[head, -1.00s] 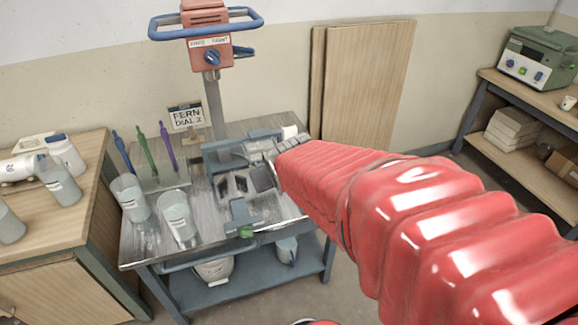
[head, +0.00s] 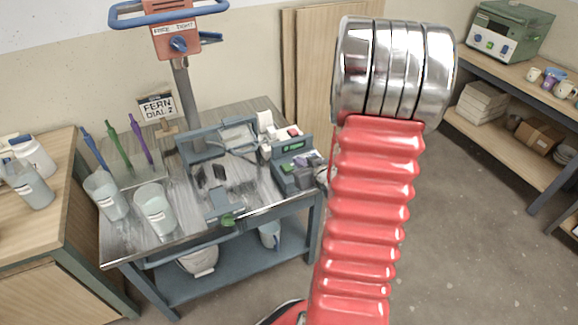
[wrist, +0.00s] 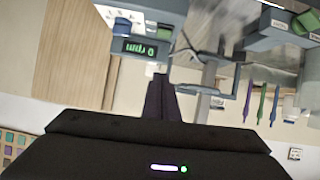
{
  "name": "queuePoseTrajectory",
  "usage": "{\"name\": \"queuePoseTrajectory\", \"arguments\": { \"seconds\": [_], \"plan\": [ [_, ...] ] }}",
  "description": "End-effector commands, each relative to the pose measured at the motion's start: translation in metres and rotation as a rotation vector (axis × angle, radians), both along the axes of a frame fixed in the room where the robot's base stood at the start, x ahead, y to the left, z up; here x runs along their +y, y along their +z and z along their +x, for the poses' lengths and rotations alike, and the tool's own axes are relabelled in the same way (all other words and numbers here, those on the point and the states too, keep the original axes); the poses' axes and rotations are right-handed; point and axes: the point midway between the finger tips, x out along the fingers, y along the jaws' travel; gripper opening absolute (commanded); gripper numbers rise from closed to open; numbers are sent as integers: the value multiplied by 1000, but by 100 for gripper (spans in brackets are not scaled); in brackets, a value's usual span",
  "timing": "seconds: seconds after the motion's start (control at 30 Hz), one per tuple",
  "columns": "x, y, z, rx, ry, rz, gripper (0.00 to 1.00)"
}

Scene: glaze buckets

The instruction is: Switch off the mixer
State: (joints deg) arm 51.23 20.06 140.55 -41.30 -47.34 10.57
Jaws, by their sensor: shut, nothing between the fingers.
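The mixer stand, with an orange head (head: 176,42) and a blue handle, rises at the back of the metal cart. A blue knob (head: 179,45) sits on its front under a clamp label. A grey box with a lit green display (head: 292,147) stands on the cart's right side. In the wrist view that display (wrist: 140,48) appears upside down, seemingly reading 0 rpm, with a blue knob (wrist: 164,31) beside it. My gripper (wrist: 160,80) is shut and empty, its dark fingertips just below the display in the picture. In the head view it is hidden.
The cart (head: 130,243) holds two clear beakers (head: 155,208), coloured sticks (head: 140,140) and a green knob (head: 228,219) at its front edge. A card reads FERN DIAL 2 (head: 157,107). Shelving (head: 530,150) stands right, a wooden cabinet (head: 40,235) left. The floor between cart and shelving is clear.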

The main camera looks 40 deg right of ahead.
Motion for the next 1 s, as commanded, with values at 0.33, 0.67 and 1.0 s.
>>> {"name": "queuePoseTrajectory", "arguments": {
  "seconds": [0.33,0.67,1.0],
  "plan": [
    [-8,-15,-11,-70,5,40,0],
    [-8,-16,-9,-69,5,39,0],
    [-16,-29,19,-69,7,39,0]
  ]
}}
